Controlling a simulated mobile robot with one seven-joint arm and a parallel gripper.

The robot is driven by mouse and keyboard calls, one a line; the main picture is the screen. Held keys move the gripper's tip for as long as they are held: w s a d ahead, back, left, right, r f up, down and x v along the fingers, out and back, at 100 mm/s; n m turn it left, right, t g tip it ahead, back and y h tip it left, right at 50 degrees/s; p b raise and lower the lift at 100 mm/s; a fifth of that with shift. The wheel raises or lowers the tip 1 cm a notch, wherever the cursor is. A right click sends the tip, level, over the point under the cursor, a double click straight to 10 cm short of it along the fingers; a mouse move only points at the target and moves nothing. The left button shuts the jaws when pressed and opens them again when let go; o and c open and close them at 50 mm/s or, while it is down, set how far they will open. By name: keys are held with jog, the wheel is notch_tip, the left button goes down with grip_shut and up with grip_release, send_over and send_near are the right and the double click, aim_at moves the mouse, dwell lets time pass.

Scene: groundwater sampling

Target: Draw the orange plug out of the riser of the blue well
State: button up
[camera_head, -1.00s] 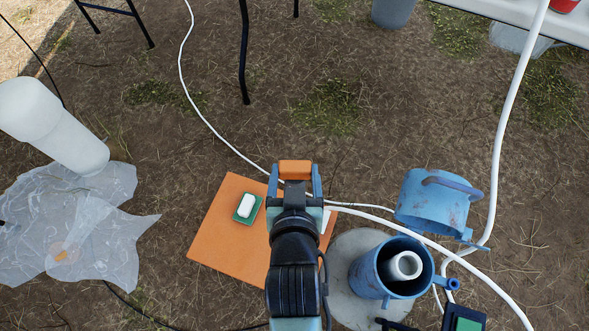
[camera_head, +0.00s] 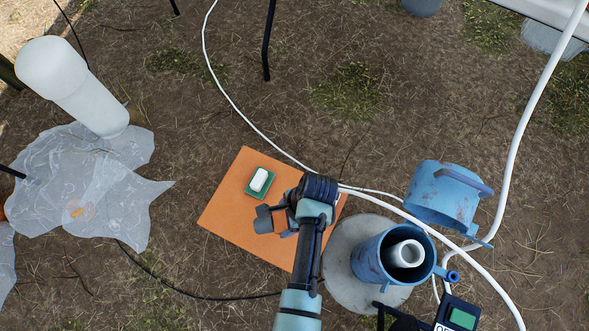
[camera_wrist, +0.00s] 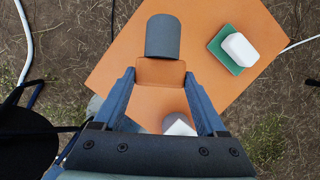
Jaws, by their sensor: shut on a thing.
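My gripper (camera_head: 276,220) is shut on the orange plug, above the orange mat (camera_head: 225,205) and left of the blue well. In the wrist view the orange part of the plug (camera_wrist: 161,72) sits between my fingertips (camera_wrist: 160,85), with a dark grey cylindrical end (camera_wrist: 162,36) beyond it. The blue well (camera_head: 368,262) stands open on a round concrete pad (camera_head: 345,240). Its white riser (camera_head: 392,257) shows inside with an open, empty-looking mouth. The plug is clear of the riser. The well's blue lid (camera_head: 440,200) is tipped back behind it.
A green and white sponge (camera_head: 260,181) lies on the mat. A partly hidden whitish object (camera_wrist: 178,125) shows near my fingers. White hoses (camera_head: 515,130) run beside the well. A device with a green screen (camera_head: 462,318) is at front right. Clear plastic sheeting (camera_head: 80,190) lies left.

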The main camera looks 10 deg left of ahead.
aim_at(276, 229)
jog(key=s+a+m+y, duration=0.1)
jog(key=s+f+m+y, duration=0.1)
jog(key=shift+s+a+f+m+t+y, duration=0.2)
jog(key=shift+a+m+t+y, duration=0.1)
jog(key=shift+a+t+y, duration=0.1)
notch_tip(276, 229, down, 6)
jog(key=b, duration=0.8)
jog(key=shift+f, duration=0.25)
jog(key=o, duration=1.1)
jog(key=shift+f, duration=0.1)
jog(key=shift+o, duration=0.2)
jog(key=p+v, duration=0.7)
jog(key=v, duration=0.6)
